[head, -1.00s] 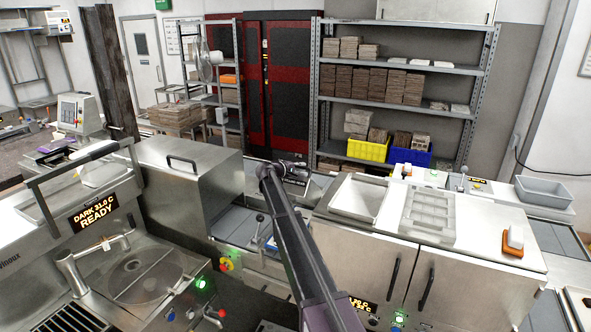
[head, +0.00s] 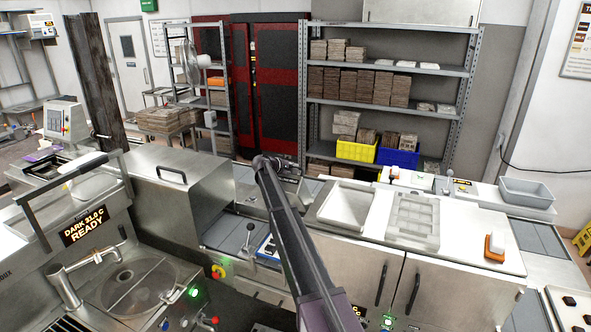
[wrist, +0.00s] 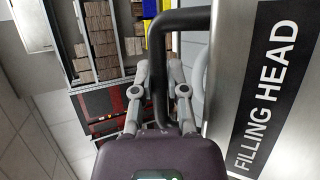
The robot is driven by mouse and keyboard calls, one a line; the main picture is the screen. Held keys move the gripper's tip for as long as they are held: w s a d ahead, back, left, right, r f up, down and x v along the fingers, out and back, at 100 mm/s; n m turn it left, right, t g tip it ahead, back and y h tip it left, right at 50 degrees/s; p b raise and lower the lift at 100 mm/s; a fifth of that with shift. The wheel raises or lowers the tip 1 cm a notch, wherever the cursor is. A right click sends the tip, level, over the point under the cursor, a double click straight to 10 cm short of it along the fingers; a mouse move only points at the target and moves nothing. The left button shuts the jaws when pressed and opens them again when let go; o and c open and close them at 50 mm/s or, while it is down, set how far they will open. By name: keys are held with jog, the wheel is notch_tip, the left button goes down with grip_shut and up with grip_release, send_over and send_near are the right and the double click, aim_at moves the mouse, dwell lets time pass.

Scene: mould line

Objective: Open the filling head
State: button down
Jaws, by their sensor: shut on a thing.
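The filling head shows in the wrist view as a steel panel with a black label (wrist: 268,95) reading FILLING HEAD. A dark bar handle (wrist: 183,17) stands out from the panel and bends down between my fingers. My gripper (wrist: 159,82) is shut on this handle, one grey finger on each side. In the head view my arm reaches forward, with my gripper (head: 284,166) small and dark at its far end. The handle and the label cannot be made out there.
A white-topped steel cabinet (head: 460,240) with a tray and mould stands right of my arm. A steel hooded unit (head: 185,190) is on the left, beside a round basin (head: 140,290). Shelving (head: 391,103) and a yellow crate (head: 357,151) are behind.

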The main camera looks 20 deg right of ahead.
jog(key=shift+d, duration=0.1)
dwell(0.3)
jog(key=c, duration=0.6)
grip_release()
jog(key=shift+c, duration=0.2)
grip_shut()
jog(key=shift+g, duration=0.4)
